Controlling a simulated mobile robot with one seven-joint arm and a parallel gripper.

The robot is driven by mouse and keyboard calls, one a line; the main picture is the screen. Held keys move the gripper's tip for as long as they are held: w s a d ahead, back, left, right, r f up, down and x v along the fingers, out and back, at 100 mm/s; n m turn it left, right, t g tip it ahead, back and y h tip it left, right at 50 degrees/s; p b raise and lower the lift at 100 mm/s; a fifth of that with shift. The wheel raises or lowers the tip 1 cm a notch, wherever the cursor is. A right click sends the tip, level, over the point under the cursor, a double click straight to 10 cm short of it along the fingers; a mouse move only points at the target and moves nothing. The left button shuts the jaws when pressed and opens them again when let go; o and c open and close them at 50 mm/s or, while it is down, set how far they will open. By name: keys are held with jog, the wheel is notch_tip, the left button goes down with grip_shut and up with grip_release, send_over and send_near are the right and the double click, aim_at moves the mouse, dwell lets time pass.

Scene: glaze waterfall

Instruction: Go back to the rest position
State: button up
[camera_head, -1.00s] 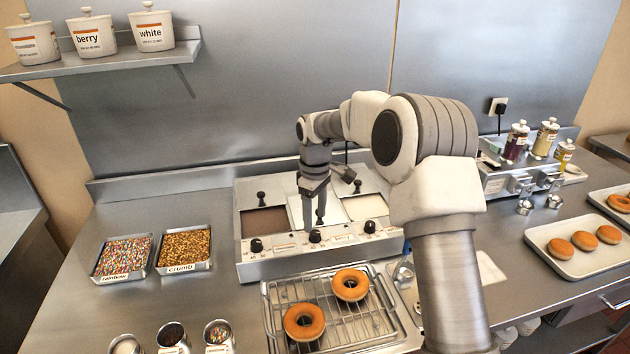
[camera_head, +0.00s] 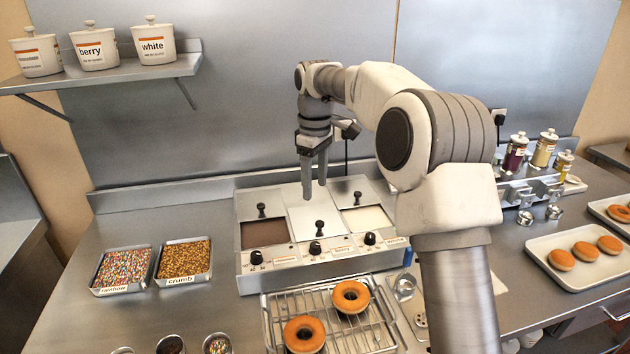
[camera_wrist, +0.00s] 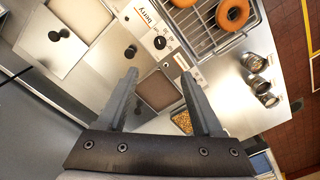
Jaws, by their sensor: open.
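My gripper (camera_head: 314,190) is open and empty, raised above the glaze warmer (camera_head: 300,262) with its fingers pointing down. In the wrist view the two fingers (camera_wrist: 160,82) stand apart with nothing between them. Below them is the warmer's middle lid (camera_head: 318,214), which is closed and has a dark knob. The left well (camera_head: 266,232) shows brown glaze and the right well (camera_head: 368,219) shows white glaze, each with its lid partly back. My arm hides part of the counter to the right of the warmer.
Two plain doughnuts (camera_head: 304,334) lie on the wire rack (camera_head: 276,308) in front of the warmer. Topping trays of rainbow sprinkles (camera_head: 122,268) and crumb (camera_head: 184,261) sit at left. A tray of doughnuts (camera_head: 575,270) is at right. A shelf with jars (camera_head: 98,75) hangs upper left.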

jog(key=s+d+r+m+t, duration=0.25)
jog(key=s+d+r, duration=0.2)
jog(key=s, duration=0.45)
jog(key=s+d+r+m+t, duration=0.1)
jog(key=s+d+r+m, duration=0.3)
jog(key=s, duration=0.5)
jog(key=s+d+f+m+t, duration=0.1)
jog(key=s+f+m, duration=0.1)
jog(key=s, duration=0.6)
jog(key=s+d+f+m+t, duration=0.1)
jog(key=s+d+f+m, duration=0.1)
jog(key=s, duration=0.6)
jog(key=shift+s+d+f+m, duration=0.15)
jog(key=shift+s+d+m, duration=0.1)
jog(key=shift+m, duration=0.2)
